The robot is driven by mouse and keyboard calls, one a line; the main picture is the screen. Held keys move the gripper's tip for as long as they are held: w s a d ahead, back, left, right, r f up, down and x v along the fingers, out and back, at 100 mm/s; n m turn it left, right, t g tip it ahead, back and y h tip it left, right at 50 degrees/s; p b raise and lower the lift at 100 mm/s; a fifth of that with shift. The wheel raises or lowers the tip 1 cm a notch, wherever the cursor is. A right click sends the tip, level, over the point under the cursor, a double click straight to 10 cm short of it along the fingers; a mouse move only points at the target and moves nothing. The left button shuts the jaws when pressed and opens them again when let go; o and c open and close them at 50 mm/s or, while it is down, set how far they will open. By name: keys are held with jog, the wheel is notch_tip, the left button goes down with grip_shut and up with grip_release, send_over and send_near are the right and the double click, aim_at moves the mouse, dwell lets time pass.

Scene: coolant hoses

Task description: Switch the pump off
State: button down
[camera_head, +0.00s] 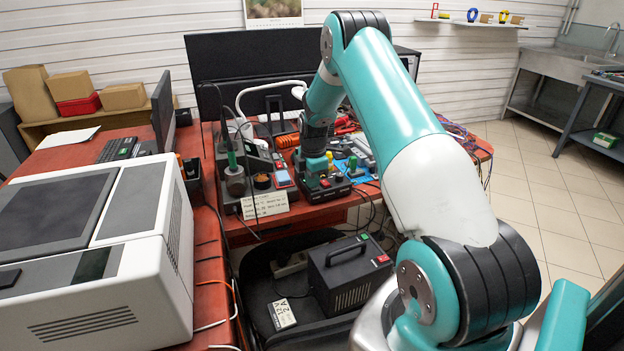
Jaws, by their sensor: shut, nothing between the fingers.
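My arm reaches over the red bench, and my gripper (315,172) points down at a small black unit (335,191) with yellow and green fittings and a red button on its front. The gripper is small in view; its fingertips are hard to make out, and whether they touch the unit cannot be told. Nothing shows held in it. Which of these is the pump cannot be told, nor can any switch position be read.
A soldering station (283,179) and a handwritten card (264,204) are left of the gripper. Tools and cables crowd the bench to its right. A large grey-white machine (145,255) fills the left foreground. Tiled floor (545,190) is free at right.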

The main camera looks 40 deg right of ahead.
notch_tip(320, 180, up, 14)
jog(key=p, duration=0.1)
jog(key=shift+s+a+p, duration=0.15)
jog(key=shift+s+p, duration=0.1)
jog(key=shift+p, duration=0.15)
